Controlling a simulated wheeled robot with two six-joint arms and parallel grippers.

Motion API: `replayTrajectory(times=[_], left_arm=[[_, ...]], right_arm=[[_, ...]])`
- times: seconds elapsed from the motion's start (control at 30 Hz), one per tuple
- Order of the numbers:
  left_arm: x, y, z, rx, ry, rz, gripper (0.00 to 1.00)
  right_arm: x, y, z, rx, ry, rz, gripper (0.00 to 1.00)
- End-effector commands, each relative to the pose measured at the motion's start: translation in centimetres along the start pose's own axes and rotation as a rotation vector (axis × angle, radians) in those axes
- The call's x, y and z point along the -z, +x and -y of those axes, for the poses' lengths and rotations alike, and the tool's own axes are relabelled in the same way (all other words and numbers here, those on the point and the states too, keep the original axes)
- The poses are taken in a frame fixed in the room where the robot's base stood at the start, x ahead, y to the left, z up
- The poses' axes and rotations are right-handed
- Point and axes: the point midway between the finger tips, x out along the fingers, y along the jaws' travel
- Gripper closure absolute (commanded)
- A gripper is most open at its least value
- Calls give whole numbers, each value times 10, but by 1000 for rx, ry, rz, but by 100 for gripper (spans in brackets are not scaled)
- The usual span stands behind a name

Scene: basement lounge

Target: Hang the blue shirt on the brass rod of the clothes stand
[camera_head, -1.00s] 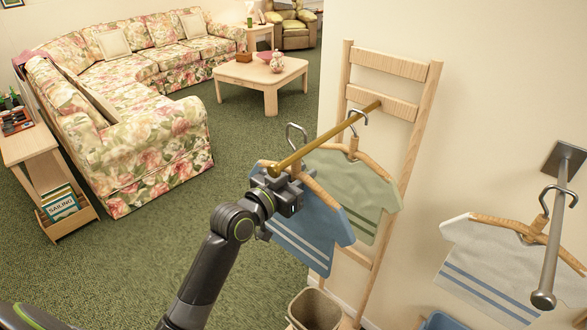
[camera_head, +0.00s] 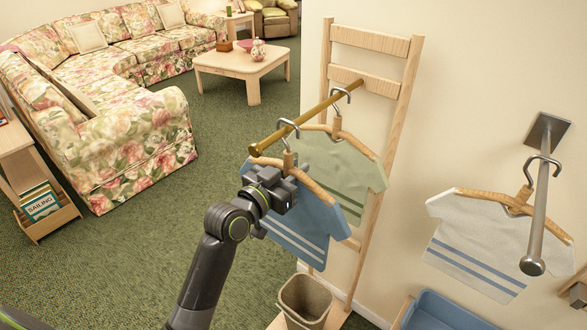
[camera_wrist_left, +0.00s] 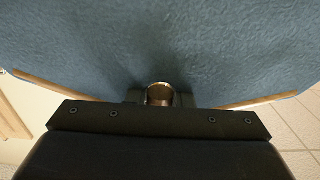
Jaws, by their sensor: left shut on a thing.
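The blue shirt (camera_head: 298,222) with pale stripes hangs on a wooden hanger with a metal hook (camera_head: 289,124). My left gripper (camera_head: 284,178) is shut on the hanger's neck, below the hook. In the left wrist view the round wooden neck (camera_wrist_left: 159,94) sits between the fingers, with blue cloth (camera_wrist_left: 160,45) behind. The hook's curve crosses over the brass rod (camera_head: 312,113) near its free front end; I cannot tell whether it bears on the rod. The rod sticks out from the wooden clothes stand (camera_head: 400,110). My right gripper is not in view.
A green shirt (camera_head: 345,170) hangs farther in on the brass rod. A white striped shirt (camera_head: 480,245) hangs on a grey metal wall rod (camera_head: 536,225) at right. A bin (camera_head: 305,298) and a blue tub (camera_head: 435,312) stand below. The carpet at left is free.

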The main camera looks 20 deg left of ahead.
Motion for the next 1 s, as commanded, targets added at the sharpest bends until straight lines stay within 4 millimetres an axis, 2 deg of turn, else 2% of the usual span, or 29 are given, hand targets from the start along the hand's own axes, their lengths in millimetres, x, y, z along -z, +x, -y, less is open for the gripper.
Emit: replayTrajectory(times=[0.1,0.13,0.3,0.67,0.87,1.0], left_arm=[[1,0,0,0,0,-2,100],[1,0,0,0,0,-2,76],[1,0,0,0,0,-1,55],[-1,-4,0,1,0,1,55],[-3,-32,0,1,3,2,55],[-3,-63,0,0,4,2,55]], right_arm=[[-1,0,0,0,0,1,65],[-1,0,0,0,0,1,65],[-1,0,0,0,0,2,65],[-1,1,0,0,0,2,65],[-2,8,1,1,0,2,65],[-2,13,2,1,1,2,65]])
